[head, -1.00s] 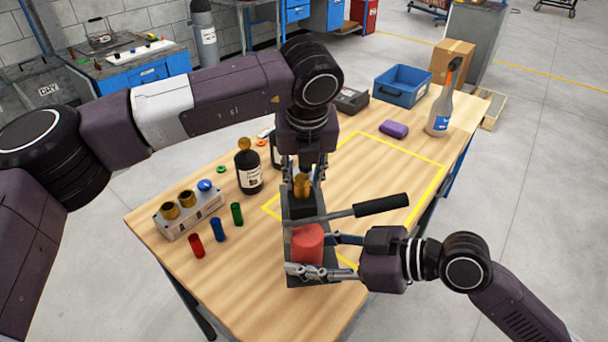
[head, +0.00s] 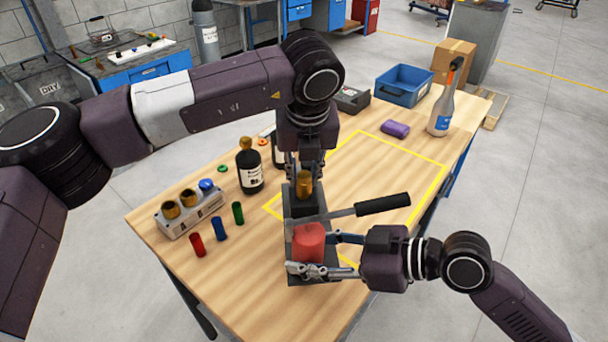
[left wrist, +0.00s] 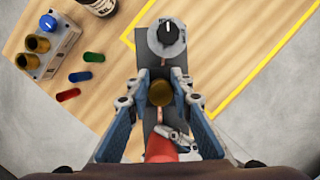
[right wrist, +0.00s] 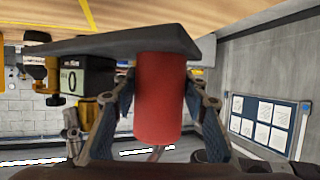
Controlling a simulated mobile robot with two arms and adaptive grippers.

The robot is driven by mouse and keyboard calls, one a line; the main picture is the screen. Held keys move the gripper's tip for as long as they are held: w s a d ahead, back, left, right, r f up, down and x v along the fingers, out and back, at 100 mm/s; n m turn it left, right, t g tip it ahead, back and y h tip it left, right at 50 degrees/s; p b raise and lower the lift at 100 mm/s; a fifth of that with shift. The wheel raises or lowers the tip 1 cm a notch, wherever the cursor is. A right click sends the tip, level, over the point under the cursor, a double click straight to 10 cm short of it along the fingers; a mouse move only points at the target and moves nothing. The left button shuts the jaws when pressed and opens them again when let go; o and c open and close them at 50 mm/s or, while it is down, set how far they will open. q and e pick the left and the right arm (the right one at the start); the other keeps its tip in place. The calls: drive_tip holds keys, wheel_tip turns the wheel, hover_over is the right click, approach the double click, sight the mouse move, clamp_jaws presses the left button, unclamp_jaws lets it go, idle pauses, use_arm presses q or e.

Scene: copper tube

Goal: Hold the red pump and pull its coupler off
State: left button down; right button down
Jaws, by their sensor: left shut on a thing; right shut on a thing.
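The red pump (head: 309,243) stands on a dark base plate (head: 318,278) near the table's front edge, with a black-handled lever (head: 380,204) reaching to the right. My right gripper (head: 322,254) is shut around the red pump body, which shows between its fingers in the right wrist view (right wrist: 160,98). The brass coupler (head: 304,186) stands behind the red body. My left gripper (left wrist: 160,92) comes from above and is shut on the coupler, whose round top shows between the fingers in the left wrist view. The fingers' exact contact is partly hidden.
A grey block with brass fittings (head: 190,207) and red, blue and green tubes (head: 219,228) stand at left. A black bottle (head: 249,168) stands behind them. A yellow-taped area (head: 424,190), purple block (head: 395,129), spray bottle (head: 444,105) and blue bin (head: 403,86) lie to the right.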

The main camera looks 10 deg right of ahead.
use_arm(q)
drive_tip(key=shift+d+r, duration=0.1)
drive_tip(key=shift+r, duration=0.85)
